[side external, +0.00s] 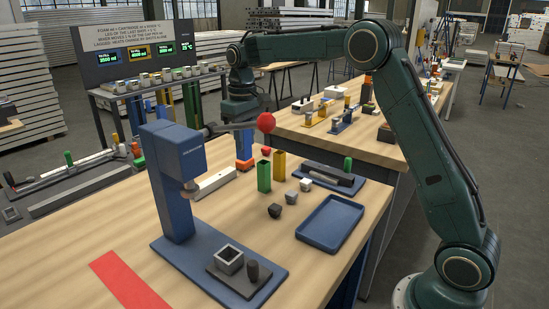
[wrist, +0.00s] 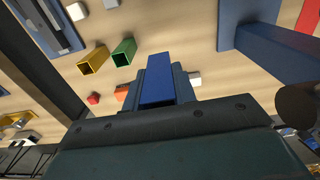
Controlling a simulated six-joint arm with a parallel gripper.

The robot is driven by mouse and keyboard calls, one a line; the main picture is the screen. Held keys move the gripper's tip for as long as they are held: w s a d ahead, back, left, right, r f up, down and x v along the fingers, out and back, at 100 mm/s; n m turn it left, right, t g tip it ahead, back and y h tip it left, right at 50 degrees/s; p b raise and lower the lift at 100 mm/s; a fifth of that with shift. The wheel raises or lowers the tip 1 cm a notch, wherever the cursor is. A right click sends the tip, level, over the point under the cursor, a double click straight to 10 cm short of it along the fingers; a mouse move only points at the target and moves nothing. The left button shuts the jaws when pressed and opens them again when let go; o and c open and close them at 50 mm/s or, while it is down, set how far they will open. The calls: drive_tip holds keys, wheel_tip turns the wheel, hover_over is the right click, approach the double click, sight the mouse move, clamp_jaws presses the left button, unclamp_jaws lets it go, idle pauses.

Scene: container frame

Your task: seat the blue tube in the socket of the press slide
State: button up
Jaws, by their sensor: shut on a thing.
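My gripper (side external: 242,132) is shut on the blue tube (side external: 244,148), holding it pointing down behind the press. In the wrist view the blue tube (wrist: 157,80) sits between the dark fingers. The press (side external: 178,170) is a blue column on a flat blue base, with a lever ending in a red ball (side external: 265,122). The press slide (side external: 238,280) lies on the base at the front, clear of the column. Its socket (side external: 230,260) is a grey square with an open top, apart from the tube. A dark knob (side external: 252,270) stands beside it.
A green tube (side external: 264,177) and a yellow tube (side external: 279,166) stand right of my gripper. An orange block (side external: 245,165) is close below the blue tube. A red strip (side external: 131,281) marks the front left.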

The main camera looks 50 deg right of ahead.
drive_tip(key=shift+f, duration=7.15)
drive_tip(key=shift+f, duration=0.15)
drive_tip(key=o, duration=1)
wheel_tip(320, 180, up, 14)
drive_tip(key=shift+d+f, duration=0.1)
